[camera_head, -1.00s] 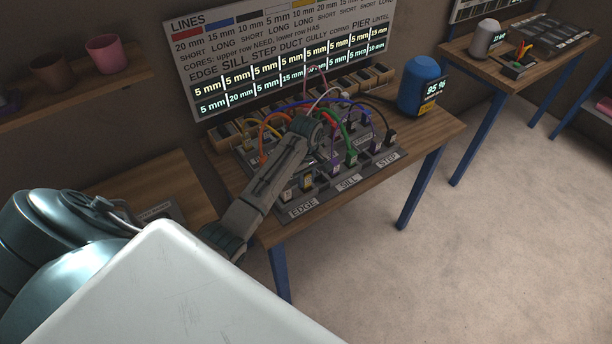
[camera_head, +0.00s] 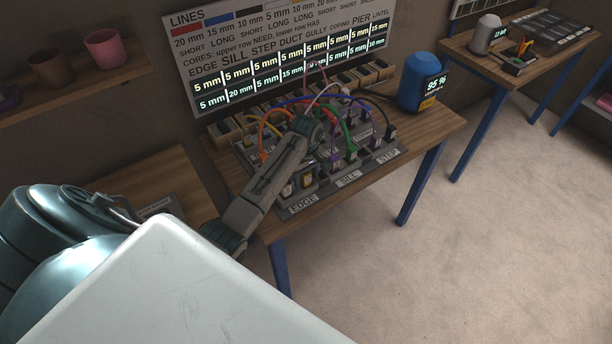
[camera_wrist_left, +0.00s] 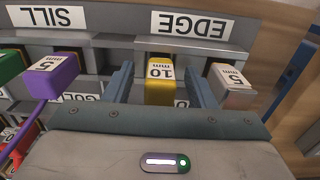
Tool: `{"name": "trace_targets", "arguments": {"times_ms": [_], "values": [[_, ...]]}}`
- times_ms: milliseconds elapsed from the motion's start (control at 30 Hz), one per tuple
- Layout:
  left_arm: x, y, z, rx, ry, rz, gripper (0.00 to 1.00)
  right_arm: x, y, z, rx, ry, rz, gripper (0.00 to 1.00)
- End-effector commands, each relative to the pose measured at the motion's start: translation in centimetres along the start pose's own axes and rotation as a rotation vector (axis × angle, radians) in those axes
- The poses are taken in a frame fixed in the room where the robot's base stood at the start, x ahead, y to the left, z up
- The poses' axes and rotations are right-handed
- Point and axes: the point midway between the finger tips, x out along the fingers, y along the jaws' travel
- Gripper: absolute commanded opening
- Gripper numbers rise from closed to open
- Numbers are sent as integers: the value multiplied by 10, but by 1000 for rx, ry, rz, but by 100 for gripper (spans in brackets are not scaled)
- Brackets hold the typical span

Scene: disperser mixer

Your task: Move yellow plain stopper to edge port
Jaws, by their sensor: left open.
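The yellow plain stopper (camera_wrist_left: 160,88), marked 10 mm, stands in the row behind the EDGE label (camera_wrist_left: 192,25) in the left wrist view. It also shows in the head view (camera_head: 307,182), partly covered by my gripper. My left gripper (camera_wrist_left: 160,76) is open, with one finger on each side of the yellow stopper. Gaps show between the fingers and the stopper, so it is not gripped. A silver stopper (camera_wrist_left: 232,82), marked 5 mm, stands just outside the right finger. My right gripper is not in view.
A purple plug (camera_wrist_left: 55,75), marked 5 mm, stands left of the gripper, with a green one (camera_wrist_left: 10,65) beyond it. Several coloured cables arch over the port panel. A blue container (camera_head: 420,80) stands at the table's right end. The SILL (camera_head: 348,178) and STEP (camera_head: 387,157) labels lie right of EDGE.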

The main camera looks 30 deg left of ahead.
Motion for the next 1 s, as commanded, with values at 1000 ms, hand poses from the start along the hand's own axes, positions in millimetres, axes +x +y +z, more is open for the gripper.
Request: {"name": "trace_targets", "arguments": {"times_ms": [1000], "values": [[-108,0,0,0,0,0,51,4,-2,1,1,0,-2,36]]}}
